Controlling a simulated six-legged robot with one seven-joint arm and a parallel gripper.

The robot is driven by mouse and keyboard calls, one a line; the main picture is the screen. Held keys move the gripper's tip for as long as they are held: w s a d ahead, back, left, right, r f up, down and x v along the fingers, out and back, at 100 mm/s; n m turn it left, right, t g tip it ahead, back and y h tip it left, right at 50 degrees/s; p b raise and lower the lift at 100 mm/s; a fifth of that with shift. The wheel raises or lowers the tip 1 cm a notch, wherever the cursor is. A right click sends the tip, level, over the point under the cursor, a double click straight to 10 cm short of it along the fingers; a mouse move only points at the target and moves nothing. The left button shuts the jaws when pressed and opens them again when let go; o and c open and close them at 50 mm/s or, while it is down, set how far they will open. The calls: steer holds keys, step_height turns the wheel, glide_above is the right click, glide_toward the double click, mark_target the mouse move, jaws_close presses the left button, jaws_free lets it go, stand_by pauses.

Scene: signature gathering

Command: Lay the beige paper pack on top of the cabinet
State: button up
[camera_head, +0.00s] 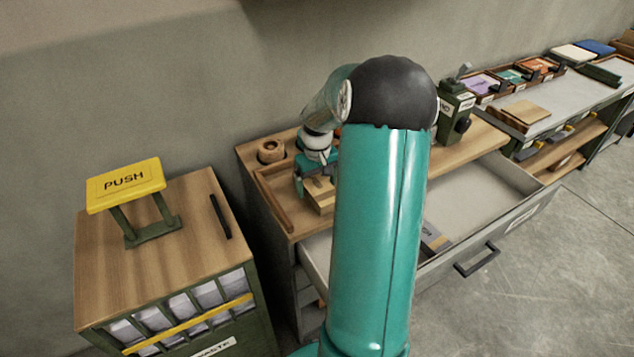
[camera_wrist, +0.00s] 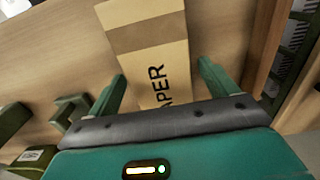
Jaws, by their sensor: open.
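The beige paper pack (camera_wrist: 150,40), with a brown band and dark lettering ending in "APER", lies flat on the wooden top of the cabinet (camera_wrist: 225,25) in the wrist view. In the head view the pack (camera_head: 320,197) shows partly behind my arm, on the left part of the cabinet top (camera_head: 268,178). My gripper (camera_wrist: 160,72) is open, one finger on each side of the pack, with small gaps visible. In the head view my gripper (camera_head: 318,178) is low over the pack and partly hidden by my arm.
The cabinet's drawer (camera_head: 470,215) stands open, with a grey item (camera_head: 434,238) inside. A round wooden holder (camera_head: 271,150) stands at the back left of the top. A waste bin with a yellow PUSH plate (camera_head: 125,185) is at left. A green device (camera_head: 457,110) stands at right.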

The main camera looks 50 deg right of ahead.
mark_target(317, 184)
steer(key=shift+r, duration=0.1)
step_height(317, 184, up, 12)
steer(key=a+r+n+h, duration=0.1)
steer(key=a+r, duration=0.4)
steer(key=a, duration=0.4)
steer(key=s+a+r+n+t, duration=0.1)
steer(key=s+a, duration=0.3)
steer(key=a, duration=0.5)
steer(key=s+a+r+t, duration=0.1)
steer(key=s+a+t, duration=0.1)
steer(key=s+a, duration=0.3)
steer(key=s+a+r+n+t+y, duration=0.1)
steer(key=s+a, duration=0.3)
steer(key=a, duration=0.8)
steer(key=shift+s+a+n+t, duration=0.15)
steer(key=shift+a+n+t, duration=0.2)
steer(key=shift+t, duration=0.45)
steer(key=shift+r, duration=0.1)
